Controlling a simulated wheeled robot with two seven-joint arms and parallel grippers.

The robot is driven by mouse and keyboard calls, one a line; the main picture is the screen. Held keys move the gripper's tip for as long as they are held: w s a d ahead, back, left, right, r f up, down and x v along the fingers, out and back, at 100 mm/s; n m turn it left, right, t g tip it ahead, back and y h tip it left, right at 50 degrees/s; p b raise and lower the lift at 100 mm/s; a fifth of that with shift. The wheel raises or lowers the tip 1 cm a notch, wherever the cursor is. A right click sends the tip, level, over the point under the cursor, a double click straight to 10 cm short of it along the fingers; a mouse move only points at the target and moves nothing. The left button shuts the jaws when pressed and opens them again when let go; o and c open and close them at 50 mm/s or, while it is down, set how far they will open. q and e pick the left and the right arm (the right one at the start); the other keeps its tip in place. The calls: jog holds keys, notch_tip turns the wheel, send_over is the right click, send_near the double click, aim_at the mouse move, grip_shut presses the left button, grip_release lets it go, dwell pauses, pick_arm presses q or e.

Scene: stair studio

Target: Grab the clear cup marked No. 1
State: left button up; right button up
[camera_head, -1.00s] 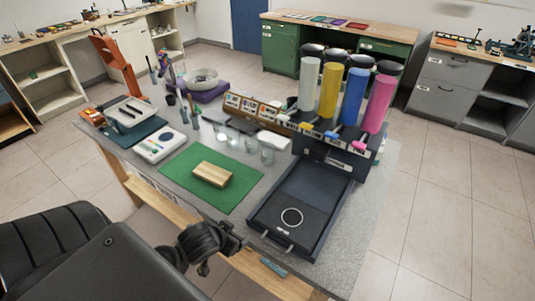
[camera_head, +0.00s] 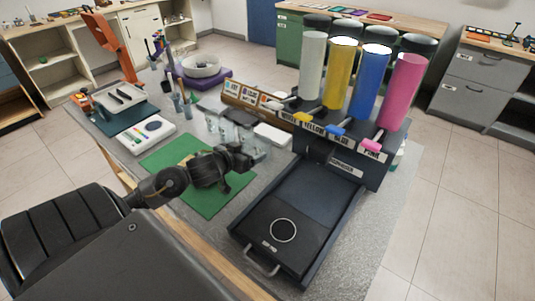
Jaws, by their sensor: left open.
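Several small clear cups stand on the grey table, left of the dispenser; one clear cup (camera_head: 258,148) shows just beyond my left gripper (camera_head: 245,160). No number can be read on any of them, so I cannot tell which is No. 1. My left gripper is open and hangs over the far right part of the green mat (camera_head: 205,203), close to that cup. Its fingers are small and dark here, and whether they touch the cup is unclear. My right gripper is not in view.
The dispenser with white, yellow, blue and pink tubes (camera_head: 340,80) stands at the right, with a dark tray (camera_head: 290,225) before it. A white device (camera_head: 146,136) and a bowl (camera_head: 201,66) stand left and behind. A labelled rack (camera_head: 248,97) stands behind the cups.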

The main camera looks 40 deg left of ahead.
aim_at(267, 142)
pick_arm(q)
jog(key=x, duration=0.5)
jog(key=shift+s+a, duration=0.1)
jog(key=shift+a, duration=0.2)
jog(key=x, duration=0.5)
jog(key=shift+p, duration=0.3)
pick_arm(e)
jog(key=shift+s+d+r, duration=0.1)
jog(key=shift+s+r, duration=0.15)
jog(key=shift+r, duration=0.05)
pick_arm(q)
jog(key=c, duration=1.1)
jog(key=shift+o, duration=0.2)
